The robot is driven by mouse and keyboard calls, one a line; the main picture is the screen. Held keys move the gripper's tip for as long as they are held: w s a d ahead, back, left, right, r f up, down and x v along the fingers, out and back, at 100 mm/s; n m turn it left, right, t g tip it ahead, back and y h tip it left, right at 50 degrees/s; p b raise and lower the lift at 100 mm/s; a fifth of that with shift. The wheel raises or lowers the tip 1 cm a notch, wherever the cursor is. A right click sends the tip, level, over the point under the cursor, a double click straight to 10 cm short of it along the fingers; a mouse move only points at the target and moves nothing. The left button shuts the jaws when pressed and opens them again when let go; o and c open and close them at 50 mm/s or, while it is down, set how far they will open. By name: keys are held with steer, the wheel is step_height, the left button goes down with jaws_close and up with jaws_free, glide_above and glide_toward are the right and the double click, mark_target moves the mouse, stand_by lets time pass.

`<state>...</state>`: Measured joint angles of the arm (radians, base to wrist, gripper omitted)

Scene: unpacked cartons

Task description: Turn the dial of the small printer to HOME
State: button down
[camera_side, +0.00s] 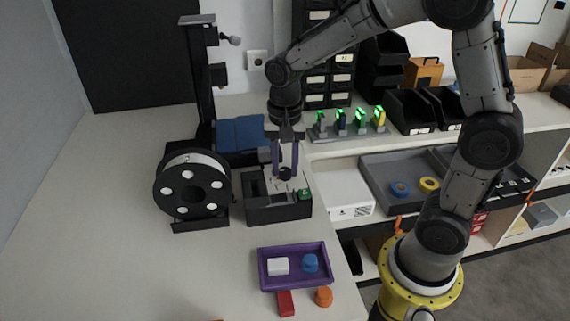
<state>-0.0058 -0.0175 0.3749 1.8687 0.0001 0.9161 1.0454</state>
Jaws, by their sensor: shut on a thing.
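The small printer (278,212) is a low black box with a light top panel, standing on the white bench near the middle of the view. Its dial (285,174) is a small dark knob on the top panel. My gripper (285,168) points straight down over the printer, its two purple-grey fingers on either side of the dial, shut on it. The dial's pointer and the HOME mark are too small to read. A green piece (305,194) sits at the printer's front right corner.
A filament spool (162,187) on a stand is close on the left, with a tall black post behind. A purple tray (292,285) with a white block and a blue knob lies in front. A rack with green lights (348,133) stands behind right. The bench's left is clear.

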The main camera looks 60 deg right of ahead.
mark_target(285, 169)
stand_by(0.4)
steer(key=c, duration=0.5)
jaws_free()
steer(key=shift+c, duration=0.2)
step_height(285, 169, up, 14)
